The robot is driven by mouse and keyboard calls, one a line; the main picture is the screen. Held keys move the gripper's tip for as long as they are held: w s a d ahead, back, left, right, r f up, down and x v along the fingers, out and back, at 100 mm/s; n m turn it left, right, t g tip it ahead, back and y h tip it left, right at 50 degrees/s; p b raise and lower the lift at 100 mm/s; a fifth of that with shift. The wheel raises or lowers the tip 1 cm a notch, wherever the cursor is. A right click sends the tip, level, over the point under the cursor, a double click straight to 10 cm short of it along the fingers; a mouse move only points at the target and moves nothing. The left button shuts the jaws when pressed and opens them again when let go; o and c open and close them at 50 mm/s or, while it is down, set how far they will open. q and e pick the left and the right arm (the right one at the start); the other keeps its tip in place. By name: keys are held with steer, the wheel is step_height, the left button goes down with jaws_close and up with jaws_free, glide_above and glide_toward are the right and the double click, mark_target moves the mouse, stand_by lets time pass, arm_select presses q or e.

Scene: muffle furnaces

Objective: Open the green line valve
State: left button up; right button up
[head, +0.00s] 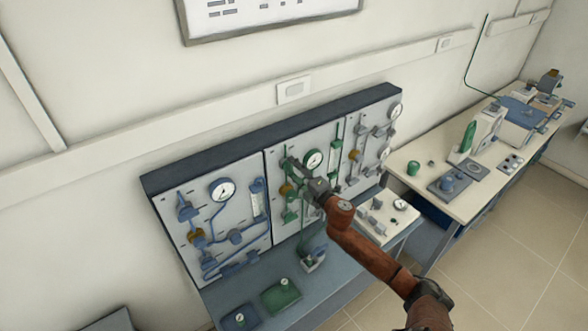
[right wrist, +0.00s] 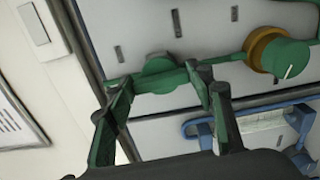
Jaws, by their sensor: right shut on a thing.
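The green line runs on the middle panel (head: 330,137) of the wall board, with a round gauge (head: 313,159) and green pipes. In the right wrist view, the green valve (right wrist: 160,68) has a handle that spans between the two fingertips. My right gripper (right wrist: 160,82) is shut on this green handle, with one finger on each side. In the head view, my right gripper (head: 297,171) reaches the middle panel from the right and hides part of the green line. My left gripper is not in view.
A green knob with a brass collar (right wrist: 279,55) sits beside the valve. The blue line panel (head: 218,222) is on the left, a grey-piped panel (head: 372,135) on the right. A white tray (head: 372,226) with fittings and green and blue bases stand on the bench below.

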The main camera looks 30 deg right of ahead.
steer(key=shift+m, duration=0.4)
steer(key=o, duration=1.2)
steer(key=shift+c, duration=0.2)
steer(key=s+d, duration=0.1)
steer(key=s, duration=1.1)
